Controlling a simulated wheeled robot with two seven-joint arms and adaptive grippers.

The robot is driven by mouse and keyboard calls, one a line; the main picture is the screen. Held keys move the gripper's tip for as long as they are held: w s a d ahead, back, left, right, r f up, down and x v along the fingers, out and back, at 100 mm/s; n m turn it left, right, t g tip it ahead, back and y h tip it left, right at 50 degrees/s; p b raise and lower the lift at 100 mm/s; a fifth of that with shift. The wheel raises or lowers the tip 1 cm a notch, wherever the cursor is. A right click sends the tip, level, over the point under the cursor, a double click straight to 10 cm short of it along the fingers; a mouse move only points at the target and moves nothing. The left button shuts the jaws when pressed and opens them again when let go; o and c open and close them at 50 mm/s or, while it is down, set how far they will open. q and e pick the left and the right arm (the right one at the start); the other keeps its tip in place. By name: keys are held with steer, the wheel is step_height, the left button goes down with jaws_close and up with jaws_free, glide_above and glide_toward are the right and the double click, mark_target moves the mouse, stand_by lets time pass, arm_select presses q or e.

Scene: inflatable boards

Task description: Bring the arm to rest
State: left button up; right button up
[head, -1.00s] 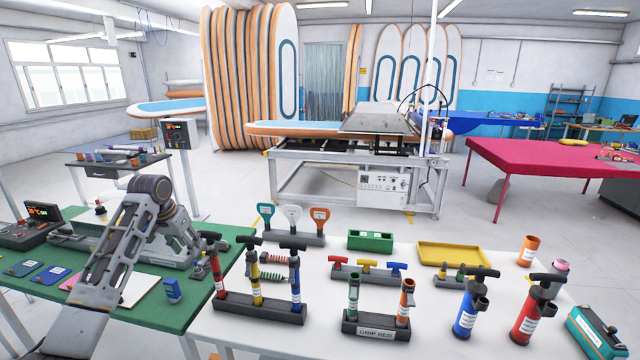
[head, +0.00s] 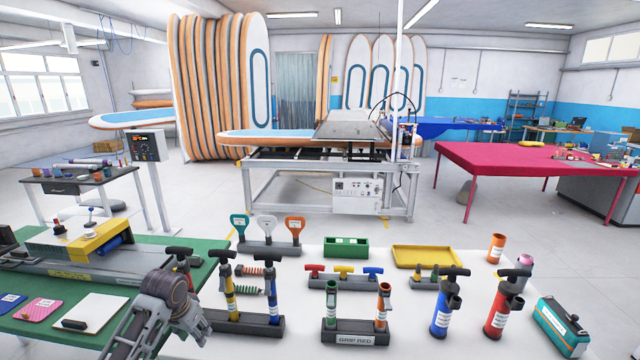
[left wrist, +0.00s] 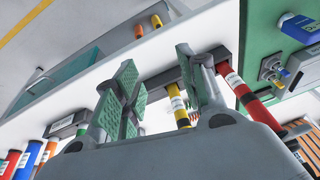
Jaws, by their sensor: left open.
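My left arm comes into the head view at the bottom, with its dark rounded joint (head: 167,295) low in front of the green table. My left gripper shows best in the left wrist view (left wrist: 163,95), its two green-padded fingers spread apart with nothing between them. Beyond the fingers stand a yellow pump (left wrist: 178,108) and a red pump (left wrist: 233,85) in a dark rack. In the head view this rack (head: 250,325) shows on the white table, its left end partly hidden by my arm. My right gripper is not seen.
The white table holds a "GRIP RED" stand (head: 355,338), a green bin (head: 346,246), a yellow tray (head: 427,257), a blue pump (head: 441,315), a red pump (head: 496,312) and a teal case (head: 562,325). The green table (head: 200,272) lies left. Floor shows behind.

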arm_select(q)
steer(key=s+d+f, duration=0.7)
steer(key=s+d, duration=0.1)
steer(key=s, duration=0.4)
steer(key=s+d, duration=0.4)
steer(key=s, duration=1.1)
step_height(320, 180, down, 35)
steer(key=s+g+b, duration=0.1)
steer(key=s+b, duration=0.1)
steer(key=s, duration=0.1)
steer(key=s+a+f+b, duration=0.1)
steer(key=s+a+f, duration=0.1)
steer(key=s+f, duration=0.8)
steer(key=s+a+f+g+b, duration=0.1)
steer(key=s+a+f, duration=0.1)
steer(key=s+f, duration=0.9)
steer(key=shift+s, duration=0.3)
